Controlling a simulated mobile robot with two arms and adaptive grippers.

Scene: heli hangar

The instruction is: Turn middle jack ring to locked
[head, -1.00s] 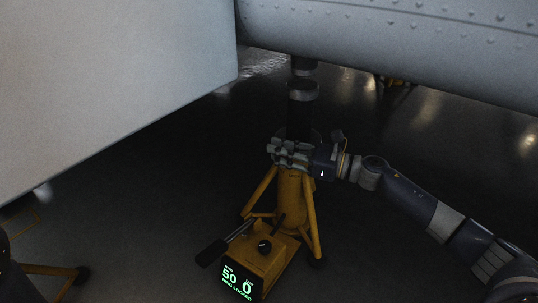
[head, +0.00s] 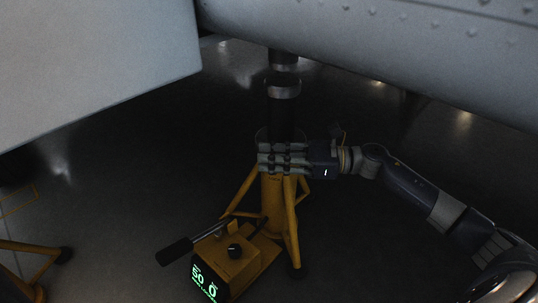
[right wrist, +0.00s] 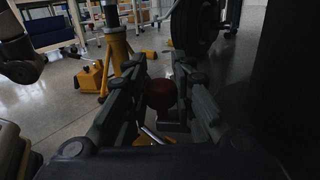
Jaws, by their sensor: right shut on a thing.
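The yellow tripod jack (head: 279,205) stands upright under the grey fuselage, its dark column rising above it. A faint rounded collar edge (head: 262,135) shows at the column's foot; most of the ring area is hidden behind my right gripper. My right gripper (head: 268,158) comes in from the right and lies level across the jack's top. In the right wrist view, a red rounded knob (right wrist: 161,94) sits between the fingers of my right gripper (right wrist: 163,88), which is shut on it. Its link to the ring is hidden. My left gripper is not in view.
A yellow pump box (head: 230,255) with a black-gripped lever (head: 175,251) stands at the jack's foot; its green display (head: 203,283) reads 50 and 0. The fuselage (head: 400,50) and a pale panel (head: 90,70) hang overhead. Another yellow jack (right wrist: 116,48) stands beyond.

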